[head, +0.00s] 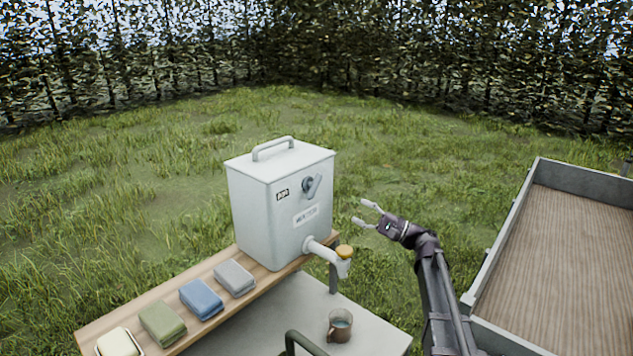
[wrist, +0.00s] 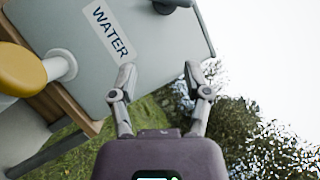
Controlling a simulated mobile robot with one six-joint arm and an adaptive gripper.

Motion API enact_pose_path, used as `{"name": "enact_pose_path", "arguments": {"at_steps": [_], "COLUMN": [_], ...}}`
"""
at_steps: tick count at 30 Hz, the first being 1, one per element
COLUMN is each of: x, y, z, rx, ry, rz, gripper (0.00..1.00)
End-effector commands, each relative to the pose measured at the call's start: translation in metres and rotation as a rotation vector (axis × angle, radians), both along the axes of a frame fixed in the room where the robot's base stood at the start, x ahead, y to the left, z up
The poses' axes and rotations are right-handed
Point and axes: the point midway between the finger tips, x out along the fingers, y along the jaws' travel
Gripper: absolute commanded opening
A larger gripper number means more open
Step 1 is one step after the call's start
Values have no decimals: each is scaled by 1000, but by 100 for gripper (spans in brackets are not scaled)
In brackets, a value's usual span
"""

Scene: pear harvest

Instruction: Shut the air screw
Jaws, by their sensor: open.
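The air screw, a grey round boss with a small lever (head: 311,185), sits high on the front face of the pale grey water container (head: 255,215). Its lever appears tilted in the head view. Part of a dark grey fitting, probably the screw (wrist: 172,4), shows at the top edge of the wrist view, cut off by the frame. My gripper (head: 363,213) is open and empty, to the right of the container and apart from it. In the wrist view my open fingers (wrist: 160,72) point toward the container's face, below that fitting.
The tap with its yellow knob (head: 344,251) sticks out low on the container, above a mug (head: 340,325). Folded cloths (head: 201,298) and a soap dish (head: 120,345) lie along the wooden shelf (head: 100,330). A cart bed (head: 560,260) stands right of my arm.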

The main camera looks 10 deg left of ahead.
Motion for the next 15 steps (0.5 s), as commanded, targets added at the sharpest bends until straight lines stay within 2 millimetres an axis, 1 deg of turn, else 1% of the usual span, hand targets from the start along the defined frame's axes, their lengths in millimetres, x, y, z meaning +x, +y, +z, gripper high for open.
{"name": "enact_pose_path", "arguments": {"at_steps": [1, 15], "x": [-5, -28], "y": [1, 5], "z": [12, 45], "rx": [-32, -361], "ry": [-55, -660], "rz": [-26, -231], "gripper": [62, 62]}}
